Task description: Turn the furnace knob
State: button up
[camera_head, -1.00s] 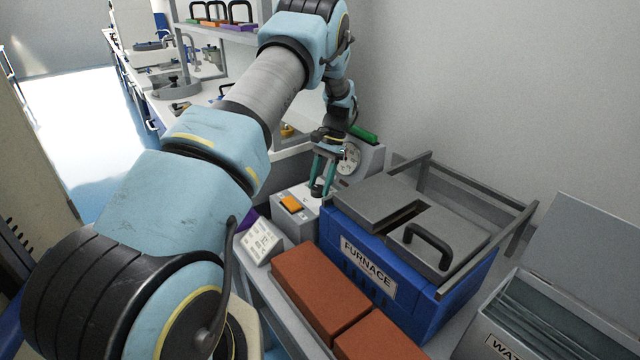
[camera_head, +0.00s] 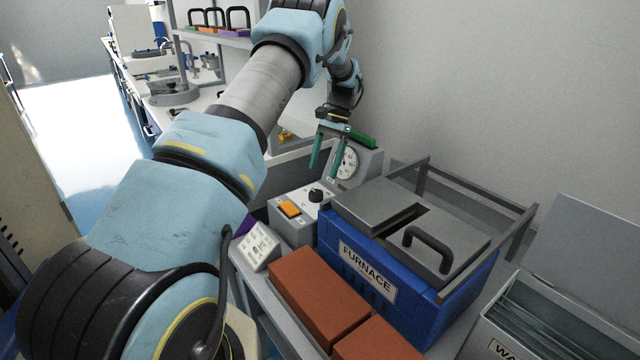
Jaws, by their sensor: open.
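The furnace knob (camera_head: 316,195) is a small black knob on top of a grey control box, beside an orange switch (camera_head: 290,208). The blue furnace (camera_head: 353,279), labelled FURNACE, stands to the right with its grey lid (camera_head: 376,206) on. My gripper (camera_head: 325,166) is above and slightly beyond the knob, with two green fingers spread apart and pointing down. It is open and empty, clear of the knob. A round dial gauge (camera_head: 347,163) shows just right of the fingers.
Red-brown bricks (camera_head: 318,295) lie in front of the furnace. A white keypad-like block (camera_head: 258,247) sits left of them. A water tank (camera_head: 540,318) stands at the lower right. A grey rail frame (camera_head: 484,188) rises behind the furnace lid.

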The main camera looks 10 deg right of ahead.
jog(key=shift+v, duration=1.9)
